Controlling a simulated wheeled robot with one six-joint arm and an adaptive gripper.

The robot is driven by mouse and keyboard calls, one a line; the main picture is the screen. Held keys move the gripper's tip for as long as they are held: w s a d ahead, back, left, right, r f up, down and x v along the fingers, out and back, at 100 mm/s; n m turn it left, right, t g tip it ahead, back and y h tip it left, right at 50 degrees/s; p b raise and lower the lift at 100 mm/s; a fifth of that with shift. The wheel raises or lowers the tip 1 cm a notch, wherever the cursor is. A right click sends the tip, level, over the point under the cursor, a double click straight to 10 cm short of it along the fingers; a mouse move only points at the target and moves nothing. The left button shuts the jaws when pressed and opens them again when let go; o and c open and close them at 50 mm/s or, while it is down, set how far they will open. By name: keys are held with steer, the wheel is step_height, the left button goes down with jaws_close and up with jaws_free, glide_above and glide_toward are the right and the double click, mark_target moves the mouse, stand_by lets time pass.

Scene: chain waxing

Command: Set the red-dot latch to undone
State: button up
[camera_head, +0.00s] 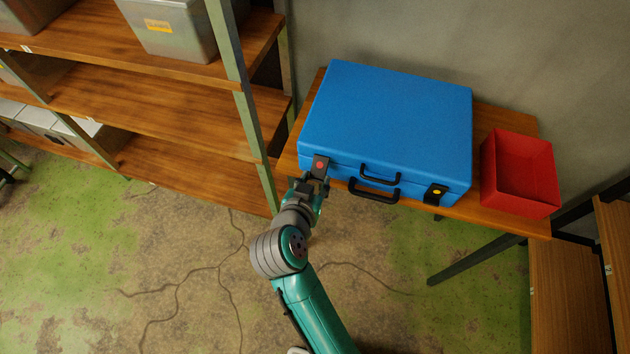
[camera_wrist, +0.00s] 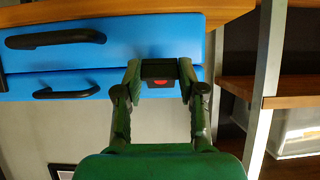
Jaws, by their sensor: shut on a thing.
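A blue case (camera_head: 385,120) lies closed on a wooden table, its front facing me. The red-dot latch (camera_head: 320,164) is a black plate with a red dot at the left of the case's front. My gripper (camera_head: 312,184) is at this latch, hiding its lower part. In the wrist view, which is upside down, my gripper (camera_wrist: 160,78) has one finger on each side of the latch (camera_wrist: 159,82) and is shut on it. The red dot shows between the fingers. Whether the latch is fastened, I cannot tell.
The yellow-dot latch (camera_head: 437,193) is at the right of the case's front. Two black handles (camera_head: 374,191) are between the latches. A red open bin (camera_head: 520,172) stands right of the case. A shelf rack's green post (camera_head: 240,90) rises close on the left.

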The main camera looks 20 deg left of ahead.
steer(key=shift+r+g, duration=0.55)
steer(key=shift+g, duration=0.4)
steer(key=shift+r+g, duration=0.5)
steer(key=shift+g, duration=0.45)
steer(key=o, duration=1.2)
steer(key=shift+c, duration=0.2)
steer(key=v, duration=0.7)
steer(key=shift+s+r, duration=0.2)
